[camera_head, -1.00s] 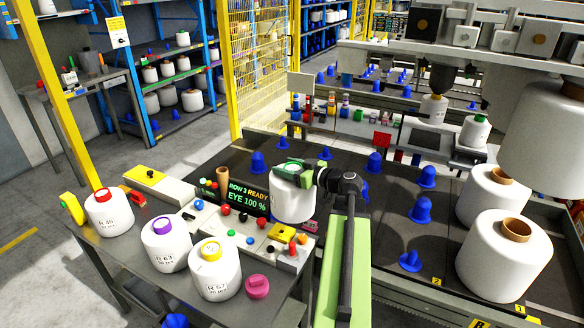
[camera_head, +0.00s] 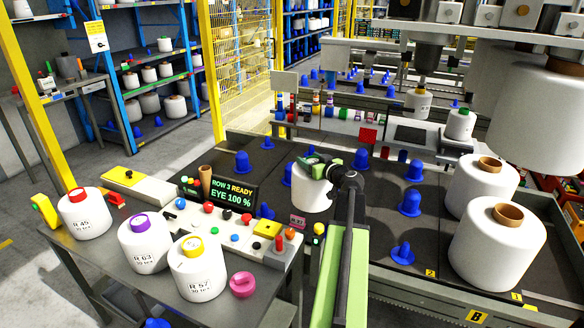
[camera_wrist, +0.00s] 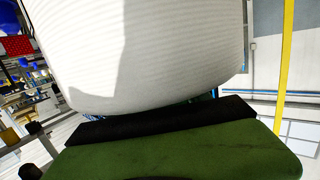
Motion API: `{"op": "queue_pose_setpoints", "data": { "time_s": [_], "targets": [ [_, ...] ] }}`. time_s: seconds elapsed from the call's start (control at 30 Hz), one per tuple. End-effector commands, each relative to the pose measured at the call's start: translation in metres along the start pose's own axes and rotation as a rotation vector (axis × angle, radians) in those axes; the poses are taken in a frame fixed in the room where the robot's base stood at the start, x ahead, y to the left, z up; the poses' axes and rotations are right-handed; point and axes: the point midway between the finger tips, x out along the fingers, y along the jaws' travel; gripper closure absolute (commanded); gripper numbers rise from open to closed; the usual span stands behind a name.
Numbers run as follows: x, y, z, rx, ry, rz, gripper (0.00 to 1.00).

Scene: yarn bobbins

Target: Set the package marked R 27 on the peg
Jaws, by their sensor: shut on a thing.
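My gripper (camera_head: 326,166) is shut on a white yarn package (camera_head: 312,195) and holds it upright over the dark peg bed (camera_head: 262,155). No R 27 marking shows on its visible side, and my gripper covers much of its top. The package also fills the upper wrist view (camera_wrist: 150,55), above a green and black jaw (camera_wrist: 180,150). Blue pegs stand around it: one behind left (camera_head: 242,162), one at right (camera_head: 409,202), one front right (camera_head: 402,253). Another peg (camera_head: 287,172) is partly hidden by the package. I cannot tell the package's height above the bed.
Packages R 45 (camera_head: 85,218), R 63 (camera_head: 146,247) and R 57 (camera_head: 197,272) stand on the left bench. A control panel with a display (camera_head: 232,194) lies beside the held package. Two large packages (camera_head: 497,250) (camera_head: 481,187) stand at right. Machinery overhangs top right.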

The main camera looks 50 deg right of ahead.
Motion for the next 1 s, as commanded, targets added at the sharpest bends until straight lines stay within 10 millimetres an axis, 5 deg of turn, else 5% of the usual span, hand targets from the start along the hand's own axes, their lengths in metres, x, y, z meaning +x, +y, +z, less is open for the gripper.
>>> {"op": "queue_pose_setpoints", "data": {
  "time_s": [0.03,0.1,0.4,1.0],
  "targets": [
    [0.004,0.016,0.024,0.004,0.002,0.026,1.00],
    [0.004,0.034,0.039,0.007,0.003,0.057,1.00],
    [-0.002,0.082,0.086,0.014,0.005,0.135,1.00],
    [-0.010,0.091,0.093,0.014,0.004,0.138,1.00]
  ]
}}
